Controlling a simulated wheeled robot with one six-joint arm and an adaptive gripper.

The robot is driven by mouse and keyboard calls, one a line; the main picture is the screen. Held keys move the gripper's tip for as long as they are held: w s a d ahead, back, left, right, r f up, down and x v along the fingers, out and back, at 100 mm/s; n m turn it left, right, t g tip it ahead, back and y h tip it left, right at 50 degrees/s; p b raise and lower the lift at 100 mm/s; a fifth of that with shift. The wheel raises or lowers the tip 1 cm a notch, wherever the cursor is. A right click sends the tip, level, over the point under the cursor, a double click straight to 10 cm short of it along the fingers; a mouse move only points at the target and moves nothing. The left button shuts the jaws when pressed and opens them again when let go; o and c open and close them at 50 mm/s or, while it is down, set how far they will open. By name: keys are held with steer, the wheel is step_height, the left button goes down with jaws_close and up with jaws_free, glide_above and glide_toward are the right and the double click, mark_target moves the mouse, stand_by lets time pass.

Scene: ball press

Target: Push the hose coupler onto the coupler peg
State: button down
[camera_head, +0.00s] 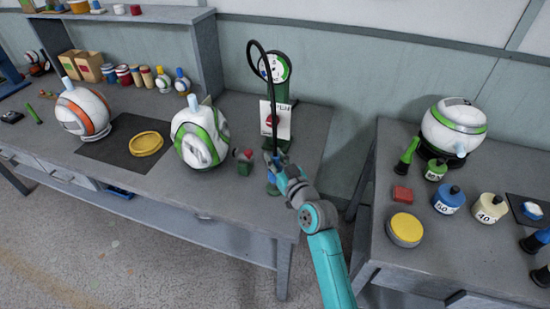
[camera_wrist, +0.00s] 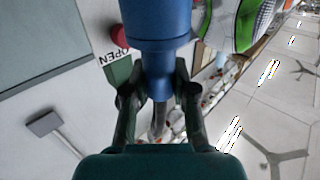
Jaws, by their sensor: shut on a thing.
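The hose coupler (camera_wrist: 160,50) is a blue cylinder with a narrower lower part, filling the upper middle of the wrist view. My gripper (camera_wrist: 157,88) is shut on its narrower part. In the head view my gripper (camera_head: 280,178) is in front of the green pump stand, at the table's front right. A black hose (camera_head: 250,62) loops from the stand's top down to my gripper. The stand (camera_head: 280,95) has a round dial and a white sign with a red button (camera_wrist: 119,36). I cannot make out the coupler peg; it may be hidden behind my gripper or the coupler.
A green-white ball (camera_head: 200,135) and a small red-and-green device (camera_head: 244,161) stand left of my gripper. An orange-white ball (camera_head: 84,112) and a yellow disc (camera_head: 146,143) are farther left. A gap separates the right table (camera_head: 395,245), which holds another ball and several weights.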

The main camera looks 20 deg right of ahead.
steer(key=shift+f, duration=2)
steer(key=shift+r, duration=0.1)
steer(key=shift+r, duration=1.5)
steer(key=shift+f, duration=1.6)
stand_by(1.0)
steer(key=c, duration=0.9)
jaws_free()
steer(key=shift+o, duration=0.2)
steer(key=shift+s+f, duration=0.1)
steer(key=s+d, duration=0.2)
steer(key=s, duration=0.9)
steer(key=shift+s+r, duration=0.2)
steer(key=shift+s, duration=0.15)
